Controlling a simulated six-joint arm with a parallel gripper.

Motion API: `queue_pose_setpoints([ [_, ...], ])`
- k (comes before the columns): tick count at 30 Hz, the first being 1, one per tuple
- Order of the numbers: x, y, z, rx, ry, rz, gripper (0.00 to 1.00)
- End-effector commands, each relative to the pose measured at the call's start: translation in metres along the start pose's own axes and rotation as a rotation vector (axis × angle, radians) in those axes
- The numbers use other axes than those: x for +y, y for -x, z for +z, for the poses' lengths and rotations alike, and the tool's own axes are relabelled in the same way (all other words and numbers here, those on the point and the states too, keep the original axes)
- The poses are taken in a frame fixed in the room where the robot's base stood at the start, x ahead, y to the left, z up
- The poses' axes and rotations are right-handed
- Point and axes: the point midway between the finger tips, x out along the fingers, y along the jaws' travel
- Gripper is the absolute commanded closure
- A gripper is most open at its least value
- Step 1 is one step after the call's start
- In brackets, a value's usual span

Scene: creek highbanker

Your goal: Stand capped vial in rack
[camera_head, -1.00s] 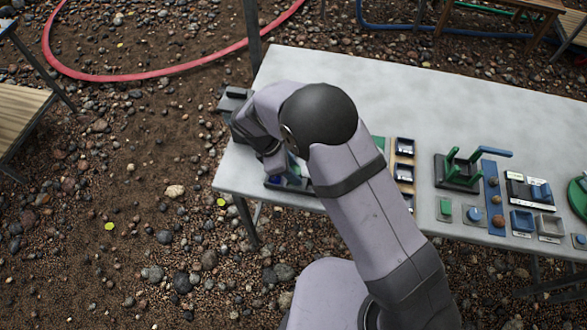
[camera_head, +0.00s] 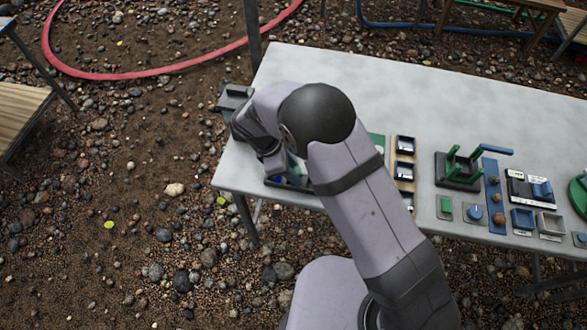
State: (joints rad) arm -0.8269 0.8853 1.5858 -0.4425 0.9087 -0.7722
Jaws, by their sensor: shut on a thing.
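My gripper (camera_head: 275,166) is low over the left front corner of the table (camera_head: 330,80), mostly hidden by my own arm. The capped vial cannot be made out clearly; a pale bit shows beside the fingers. I cannot tell whether the vial is in the rack or above it.
A dark grey device (camera_head: 233,98) stands at the table's left edge. A wooden strip with black trays (camera_head: 404,160), a green-pronged stand (camera_head: 461,169) and small blue and grey bins (camera_head: 522,219) line the front right. The table's back half is clear.

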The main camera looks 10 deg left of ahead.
Motion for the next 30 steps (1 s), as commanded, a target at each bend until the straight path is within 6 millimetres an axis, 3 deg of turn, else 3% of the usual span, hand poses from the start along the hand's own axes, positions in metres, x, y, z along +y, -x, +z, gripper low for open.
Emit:
queue_pose_setpoints([
  [30, 0.0, -0.0072, -0.0028, 0.0, 0.0, 0.0, 0.93],
])
